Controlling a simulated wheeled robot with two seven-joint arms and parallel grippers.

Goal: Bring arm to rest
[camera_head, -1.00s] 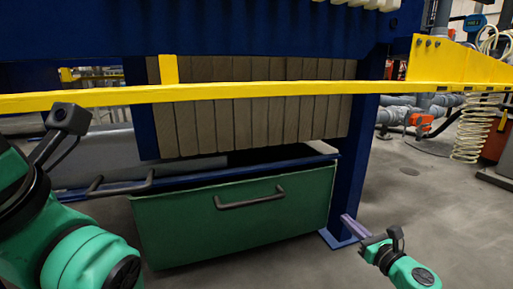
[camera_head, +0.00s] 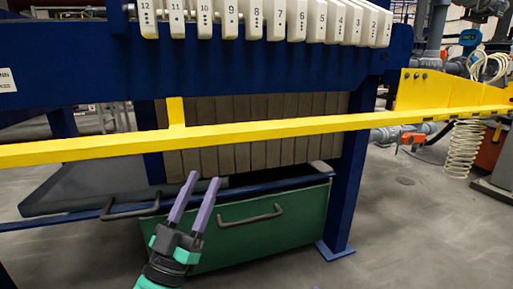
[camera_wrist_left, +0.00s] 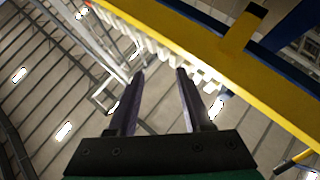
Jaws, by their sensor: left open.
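My left gripper (camera_head: 193,207) is in the lower middle of the head view, with its two purple fingers pointing up. It is open and empty, in front of the green bin and below the yellow rail. In the left wrist view the two dark fingers (camera_wrist_left: 158,100) are spread apart with nothing between them. My right gripper does not show in the head view now.
A yellow rail (camera_head: 300,127) crosses in front of the blue press frame (camera_head: 230,62). Numbered white plate ends (camera_head: 275,20) line the top. A green bin (camera_head: 290,225) with a dark handle stands below. Grey floor (camera_head: 430,230) is clear at right.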

